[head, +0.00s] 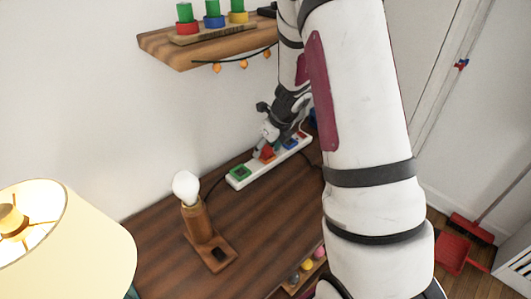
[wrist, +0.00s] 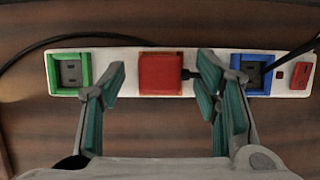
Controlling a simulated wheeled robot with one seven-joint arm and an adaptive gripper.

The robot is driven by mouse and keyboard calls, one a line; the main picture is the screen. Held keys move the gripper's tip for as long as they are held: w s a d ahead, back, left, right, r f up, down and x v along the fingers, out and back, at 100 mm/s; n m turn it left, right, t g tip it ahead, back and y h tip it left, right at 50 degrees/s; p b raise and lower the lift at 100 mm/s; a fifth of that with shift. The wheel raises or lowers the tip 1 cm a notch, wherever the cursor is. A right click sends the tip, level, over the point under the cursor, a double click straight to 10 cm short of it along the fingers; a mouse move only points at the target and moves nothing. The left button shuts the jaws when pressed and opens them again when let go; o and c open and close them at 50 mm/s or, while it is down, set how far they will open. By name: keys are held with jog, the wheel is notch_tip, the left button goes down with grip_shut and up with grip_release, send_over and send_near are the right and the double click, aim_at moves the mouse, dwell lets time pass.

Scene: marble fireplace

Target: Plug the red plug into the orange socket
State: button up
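The red plug (wrist: 165,72) sits at the middle of the white power strip (wrist: 115,58), over the place of the orange socket; a thin orange edge (wrist: 160,94) shows around it. It appears to be in or on that socket; how deep I cannot tell. In the head view the red plug (head: 267,153) shows below my gripper (head: 262,140). A short dark cord leaves its right side, passing behind a finger. In the wrist view my gripper (wrist: 160,92) is open and empty, one finger on each side of the plug, with gaps to both.
The strip also has a green socket (wrist: 72,73), a blue socket (wrist: 254,73) and a red switch (wrist: 301,75). Dark cables cross the wooden desk (head: 165,225). A bulb lamp (head: 187,190) stands in front; a shelf (head: 190,47) with colored pegs hangs above.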

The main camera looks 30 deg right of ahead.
aim_at(266, 149)
jog(key=c, duration=1.1)
jog(key=shift+c, duration=0.2)
jog(key=shift+r, duration=0.1)
jog(key=shift+a+r, duration=0.1)
jog(key=shift+r, duration=0.1)
notch_tip(266, 149, up, 3)
jog(key=shift+p, duration=0.65)
jog(key=s+d+r+b, duration=0.1)
jog(key=s+d, duration=0.2)
jog(key=s, duration=1.2)
jog(key=shift+s+r, duration=0.2)
jog(key=shift+s, duration=0.15)
jog(key=shift+d, duration=0.15)
